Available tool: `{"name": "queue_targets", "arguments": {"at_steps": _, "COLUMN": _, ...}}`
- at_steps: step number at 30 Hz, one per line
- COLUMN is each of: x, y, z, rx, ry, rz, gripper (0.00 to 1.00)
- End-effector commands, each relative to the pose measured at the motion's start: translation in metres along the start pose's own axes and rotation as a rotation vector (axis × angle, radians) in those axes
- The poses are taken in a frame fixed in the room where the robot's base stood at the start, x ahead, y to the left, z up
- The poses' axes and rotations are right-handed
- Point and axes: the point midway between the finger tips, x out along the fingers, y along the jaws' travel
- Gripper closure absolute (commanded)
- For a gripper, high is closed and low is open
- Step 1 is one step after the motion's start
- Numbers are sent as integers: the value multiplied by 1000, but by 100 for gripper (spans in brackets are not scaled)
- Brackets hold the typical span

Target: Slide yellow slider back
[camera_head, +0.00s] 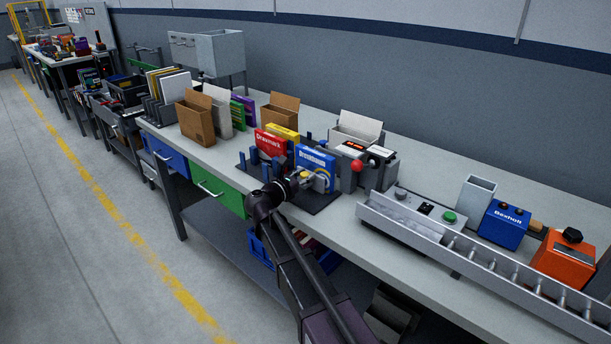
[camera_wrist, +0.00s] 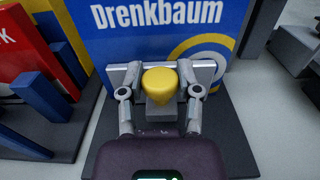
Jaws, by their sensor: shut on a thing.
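The yellow slider (camera_wrist: 160,82) has a rounded yellow knob on a grey block, in front of the blue Drenkbaum box (camera_wrist: 155,30) in the wrist view. My gripper (camera_wrist: 161,76) has one finger on each side of the knob and is shut on it. In the head view my gripper (camera_head: 303,181) reaches over the bench front to the foot of the same blue box (camera_head: 316,160). The slider is small there and mostly hidden by the gripper. How far it sits along its travel cannot be told.
A dark base plate (camera_head: 318,200) lies under the box. A red box (camera_head: 270,143) and blue posts (camera_wrist: 33,98) stand to the left. A grey unit with a red knob (camera_head: 357,165) stands close on the right. A metal rail (camera_head: 470,262) runs along the bench's right front.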

Motion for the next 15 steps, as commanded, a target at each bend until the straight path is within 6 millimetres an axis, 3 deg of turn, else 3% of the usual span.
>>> {"name": "queue_targets", "arguments": {"at_steps": 15, "x": -25, "y": 0, "z": 0, "rx": 0, "ry": 0, "rz": 0, "gripper": 100}}
